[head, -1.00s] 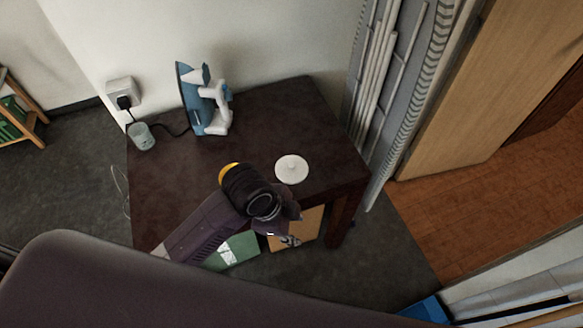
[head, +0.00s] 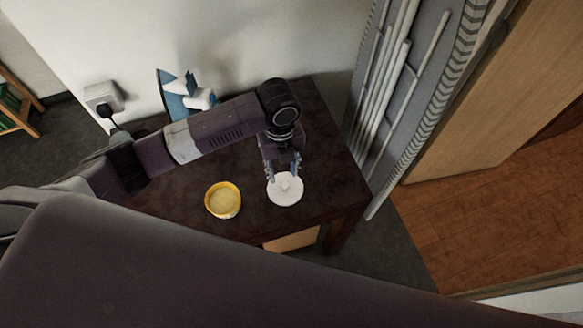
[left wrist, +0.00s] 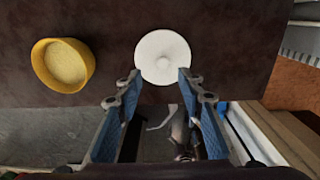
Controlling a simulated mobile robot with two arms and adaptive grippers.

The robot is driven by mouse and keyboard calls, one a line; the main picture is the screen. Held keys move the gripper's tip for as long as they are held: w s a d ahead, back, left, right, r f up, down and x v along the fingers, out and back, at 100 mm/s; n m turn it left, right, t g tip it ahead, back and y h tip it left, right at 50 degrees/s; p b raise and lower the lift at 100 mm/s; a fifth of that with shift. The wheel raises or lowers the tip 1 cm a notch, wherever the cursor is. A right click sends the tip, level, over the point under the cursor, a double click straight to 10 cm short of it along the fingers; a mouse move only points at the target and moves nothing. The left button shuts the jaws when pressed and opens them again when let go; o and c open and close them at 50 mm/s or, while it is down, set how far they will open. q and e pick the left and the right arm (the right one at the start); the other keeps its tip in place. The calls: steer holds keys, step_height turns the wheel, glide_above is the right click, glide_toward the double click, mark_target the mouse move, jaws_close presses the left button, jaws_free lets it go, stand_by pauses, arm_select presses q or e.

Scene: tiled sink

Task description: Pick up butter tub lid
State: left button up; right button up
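The butter tub lid is a white round disc (head: 285,192) with a small knob, lying flat on the dark table near its right front corner. It also shows in the left wrist view (left wrist: 163,55), just beyond my fingertips. My left gripper (head: 283,172) is over the lid's far edge with its fingers pointing down. In the left wrist view my left gripper (left wrist: 157,76) is open, with its fingertips spread to either side of the lid's near part and nothing between them. The yellow tub (head: 223,200) stands open to the left of the lid. My right gripper is not in view.
The dark table (head: 335,170) stands against the wall. A blue and white iron (head: 185,97) is at its back left, partly behind my arm. Grey metal rods and a panel (head: 405,100) rise beside its right edge.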

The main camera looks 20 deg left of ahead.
mark_target(285, 184)
arm_select(q)
steer(key=shift+w+f, duration=0.15)
steer(key=shift+w, duration=0.2)
steer(key=shift+a+f, duration=0.1)
steer(key=shift+f, duration=0.25)
steer(key=f, duration=0.1)
steer(key=f+p, duration=0.1)
steer(key=f, duration=0.1)
steer(key=shift+s+d+f, duration=0.15)
steer(key=shift+s+d, duration=0.1)
steer(key=shift+s, duration=0.15)
steer(key=shift+w+f+p, duration=0.2)
steer(key=shift+f+p, duration=0.1)
steer(key=shift+f, duration=1.2)
jaws_close()
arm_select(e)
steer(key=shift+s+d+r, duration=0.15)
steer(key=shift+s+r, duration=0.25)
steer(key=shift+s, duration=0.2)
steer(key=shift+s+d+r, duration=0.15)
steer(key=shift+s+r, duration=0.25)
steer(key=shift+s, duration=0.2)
